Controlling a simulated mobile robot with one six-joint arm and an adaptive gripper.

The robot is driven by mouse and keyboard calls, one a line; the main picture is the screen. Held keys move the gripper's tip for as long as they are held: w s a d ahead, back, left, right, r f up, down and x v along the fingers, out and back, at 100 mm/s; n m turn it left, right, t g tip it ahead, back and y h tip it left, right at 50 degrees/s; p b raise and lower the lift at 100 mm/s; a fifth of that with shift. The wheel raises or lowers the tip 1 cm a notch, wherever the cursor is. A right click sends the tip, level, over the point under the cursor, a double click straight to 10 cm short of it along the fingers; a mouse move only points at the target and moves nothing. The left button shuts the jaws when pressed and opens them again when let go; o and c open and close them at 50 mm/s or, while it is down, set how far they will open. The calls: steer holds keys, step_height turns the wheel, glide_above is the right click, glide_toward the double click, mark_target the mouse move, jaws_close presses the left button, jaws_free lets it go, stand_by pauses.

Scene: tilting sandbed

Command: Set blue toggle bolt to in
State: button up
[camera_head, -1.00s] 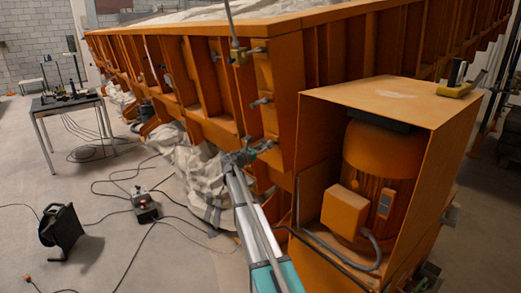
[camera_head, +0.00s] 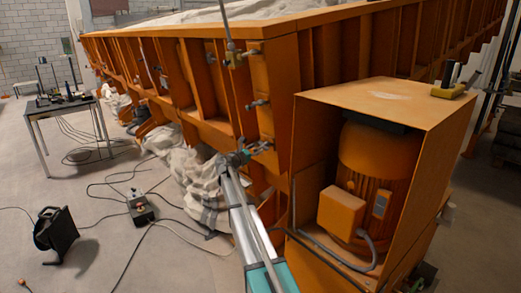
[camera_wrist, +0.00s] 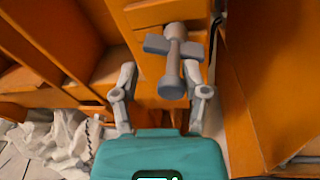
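A grey-blue toggle bolt (camera_wrist: 172,58) with a crossbar and a round-ended stem sticks out of the orange frame in the wrist view. My gripper (camera_wrist: 160,75) is open, with one finger on each side of the stem. The stem end lies between the fingers, nearer the right one, and I cannot tell whether it touches. In the head view my gripper (camera_head: 236,157) is at the frame's lower corner, beside a bolt (camera_head: 262,147) partly hidden by it. The bolt's blue colour is only faint, and how far in it sits is unclear.
Other similar fittings (camera_head: 257,104) sit higher on the orange sandbed frame (camera_head: 285,75). An orange motor housing (camera_head: 390,100) stands close to the right. White sheeting (camera_head: 190,175) hangs at the left. Cables, a control box (camera_head: 140,207) and a cable reel (camera_head: 55,235) lie on the floor.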

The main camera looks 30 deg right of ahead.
steer(key=shift+s+d, duration=0.1)
steer(key=shift+s, duration=0.05)
steer(key=shift+s, duration=0.1)
